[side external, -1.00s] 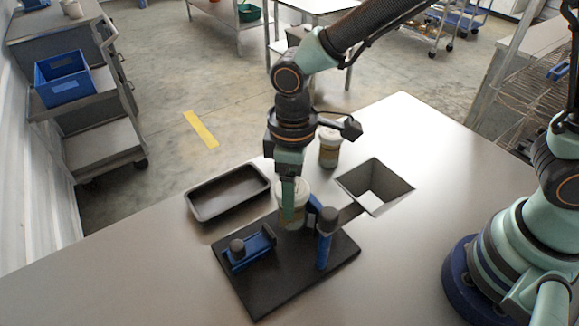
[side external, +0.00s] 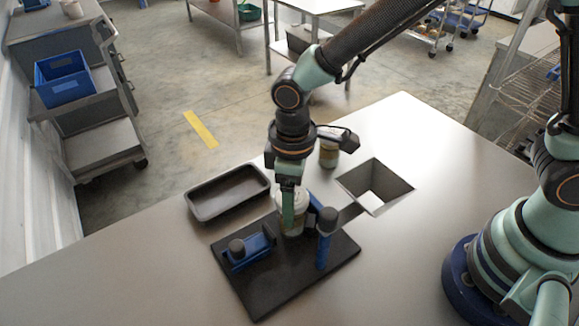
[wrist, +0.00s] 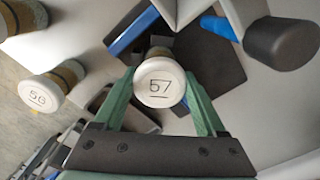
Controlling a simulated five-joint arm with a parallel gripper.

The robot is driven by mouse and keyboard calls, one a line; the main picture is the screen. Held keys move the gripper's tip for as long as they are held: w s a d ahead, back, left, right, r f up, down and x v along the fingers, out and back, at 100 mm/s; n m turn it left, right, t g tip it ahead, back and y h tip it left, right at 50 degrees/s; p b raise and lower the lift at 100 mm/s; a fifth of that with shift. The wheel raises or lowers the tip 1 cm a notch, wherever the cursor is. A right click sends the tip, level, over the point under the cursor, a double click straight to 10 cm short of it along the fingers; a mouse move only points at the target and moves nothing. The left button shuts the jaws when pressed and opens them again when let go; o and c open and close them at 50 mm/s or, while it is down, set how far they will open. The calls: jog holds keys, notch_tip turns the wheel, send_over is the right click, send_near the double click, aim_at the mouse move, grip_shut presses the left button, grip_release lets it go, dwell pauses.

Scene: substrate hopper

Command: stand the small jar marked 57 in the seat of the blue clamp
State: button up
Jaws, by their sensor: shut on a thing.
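The small jar marked 57 (wrist: 160,83) has a white lid, seen from above in the wrist view. My gripper (wrist: 160,100) is shut on it, with a green finger on each side. In the side view the jar (side external: 294,222) is upright, partly hidden by the near finger of my gripper (side external: 289,222). It is over the back of the black board, beside the blue clamp (side external: 322,250) with its grey-knobbed upright handle. The clamp also shows in the wrist view (wrist: 218,27). The clamp's seat is hidden, and I cannot tell whether the jar touches it.
A second blue fixture (side external: 251,246) stands on the left of the black board (side external: 275,288). A black tray (side external: 200,208) lies behind. A square opening (side external: 375,170) is at the right. A jar marked 56 (wrist: 40,94) and another jar (wrist: 24,16) stand nearby.

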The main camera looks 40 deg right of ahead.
jog(key=shift+f, duration=0.3)
jog(key=shift+c, duration=0.5)
jog(key=o, duration=1.2)
jog(key=shift+r, duration=3.75)
